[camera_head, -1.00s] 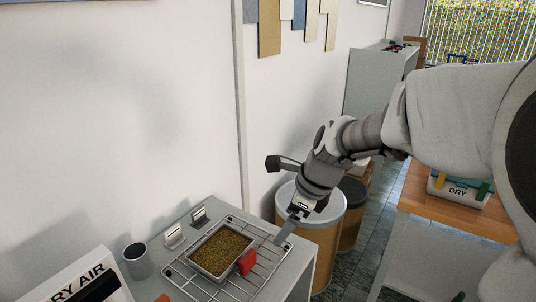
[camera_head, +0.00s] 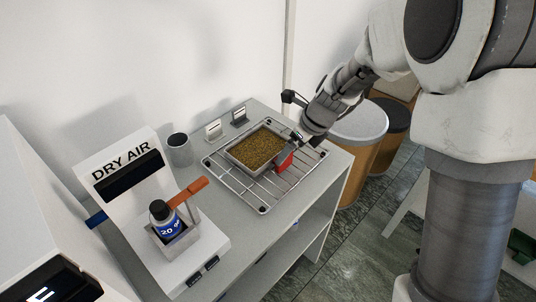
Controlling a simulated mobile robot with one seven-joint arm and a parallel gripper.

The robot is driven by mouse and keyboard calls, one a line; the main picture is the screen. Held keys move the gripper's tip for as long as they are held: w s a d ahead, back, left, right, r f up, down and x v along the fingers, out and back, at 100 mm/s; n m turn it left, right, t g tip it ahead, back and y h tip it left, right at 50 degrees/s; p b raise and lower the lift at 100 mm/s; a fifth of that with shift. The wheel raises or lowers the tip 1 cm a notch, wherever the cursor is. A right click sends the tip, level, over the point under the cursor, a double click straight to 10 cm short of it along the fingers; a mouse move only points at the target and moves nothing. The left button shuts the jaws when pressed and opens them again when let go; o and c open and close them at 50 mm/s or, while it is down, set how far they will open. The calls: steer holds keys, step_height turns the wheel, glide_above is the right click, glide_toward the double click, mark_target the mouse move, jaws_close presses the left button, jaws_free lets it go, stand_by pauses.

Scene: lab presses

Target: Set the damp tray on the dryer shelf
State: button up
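A small metal tray (camera_head: 247,158) filled with brown granules sits on a wire rack (camera_head: 222,174) on top of a grey cabinet. A red tab (camera_head: 284,162) sticks out from the tray's right side. My gripper (camera_head: 287,143) is at that red tab, reaching in from the upper right. The fingers are small and partly overlap the tab, so I cannot tell whether they are open or shut on it. A white unit labelled DRY AIR (camera_head: 108,176) stands at the left; I cannot tell which surface is the dryer shelf.
A blue-labelled bottle (camera_head: 170,225) sits in a holder with an orange lever (camera_head: 188,192) in front of the DRY AIR unit. A grey cup (camera_head: 179,150) and two small card stands (camera_head: 214,131) are behind the rack. Drums (camera_head: 352,130) stand right of the cabinet.

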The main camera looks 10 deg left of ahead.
mark_target(286, 168)
steer(key=shift+b+x, duration=0.5)
steer(key=shift+x, duration=2.25)
jaws_close()
steer(key=shift+r, duration=0.1)
